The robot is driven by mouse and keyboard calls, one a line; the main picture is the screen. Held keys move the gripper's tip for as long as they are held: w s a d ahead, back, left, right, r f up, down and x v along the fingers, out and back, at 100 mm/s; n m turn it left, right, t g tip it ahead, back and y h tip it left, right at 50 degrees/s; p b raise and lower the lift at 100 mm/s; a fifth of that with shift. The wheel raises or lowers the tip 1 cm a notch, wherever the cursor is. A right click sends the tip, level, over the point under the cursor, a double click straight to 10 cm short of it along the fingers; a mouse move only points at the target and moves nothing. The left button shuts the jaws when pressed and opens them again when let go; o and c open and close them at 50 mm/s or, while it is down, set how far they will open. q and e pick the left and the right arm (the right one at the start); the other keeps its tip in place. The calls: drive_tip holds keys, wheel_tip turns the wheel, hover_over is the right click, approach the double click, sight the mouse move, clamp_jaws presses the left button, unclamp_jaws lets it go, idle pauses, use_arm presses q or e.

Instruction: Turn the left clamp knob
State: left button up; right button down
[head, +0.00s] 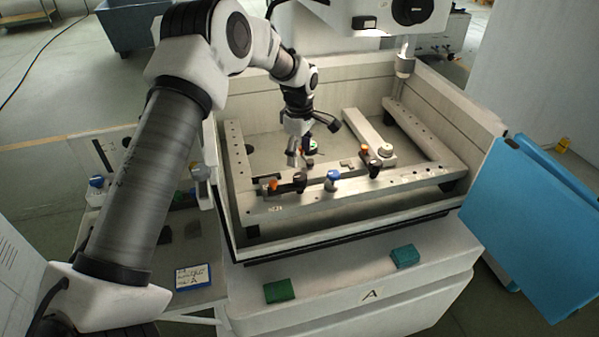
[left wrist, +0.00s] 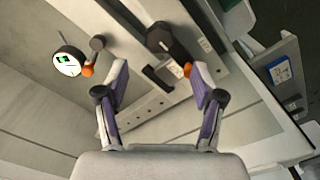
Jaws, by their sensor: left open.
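The left clamp has a black knob (head: 300,181) beside an orange-tipped piece (head: 273,184) on the front rail of the work frame. In the left wrist view a dark knob (left wrist: 163,40) lies beyond my fingers, with an orange tip (left wrist: 188,69) near the right finger. My left gripper (head: 301,154) is above and behind the front rail, close to the left clamp. A right clamp with a black knob (head: 374,167) stands farther along the rail. My right gripper is not visible.
A dial gauge (left wrist: 69,61) is left of my fingers in the left wrist view. Tank walls (head: 340,227) surround the frame. A blue panel (head: 535,225) hangs at right.

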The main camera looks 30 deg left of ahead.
sight(300, 176)
use_arm(q)
wheel_tip(300, 176, down, 8)
drive_tip(key=p, duration=0.3)
drive_tip(key=shift+w+r, duration=0.15)
drive_tip(key=shift+d, duration=0.1)
drive_tip(key=c, duration=1.1)
